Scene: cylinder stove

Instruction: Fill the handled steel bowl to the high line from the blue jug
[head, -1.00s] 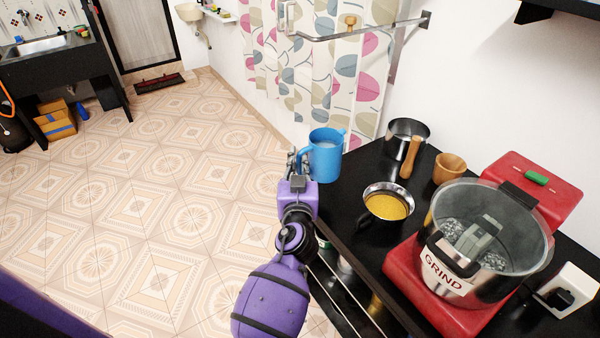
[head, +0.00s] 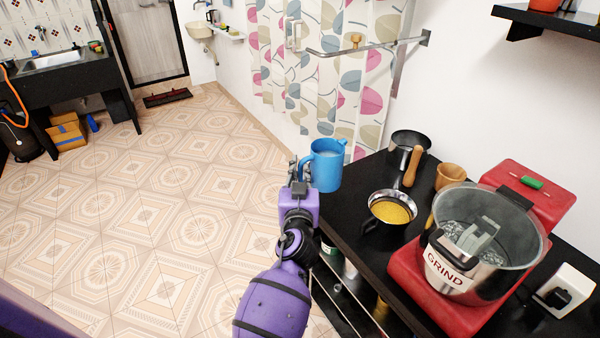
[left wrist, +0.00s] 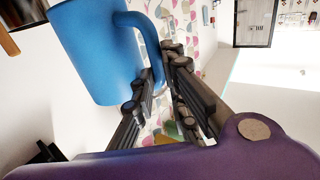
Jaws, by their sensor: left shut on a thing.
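The blue jug (head: 326,170) is upright at the far left corner of the black counter. My left gripper (head: 300,180) is shut on its handle, on the jug's left side. The left wrist view shows the jug (left wrist: 95,50) with its handle between the fingers (left wrist: 165,95). Something pale shows inside the jug's mouth. I cannot tell whether its base touches the counter. The steel bowl (head: 373,203) with a dark handle stands on the counter, right of and nearer than the jug, with yellow contents. Its level line cannot be made out. My right gripper is not in view.
A dark pan (head: 406,138) with a wooden handle stands behind the bowl, beside a small wooden cup (head: 450,172). A red grinder (head: 415,287) with a steel drum fills the counter's right. A metal rail (head: 370,45) and curtain (head: 345,95) are behind the jug.

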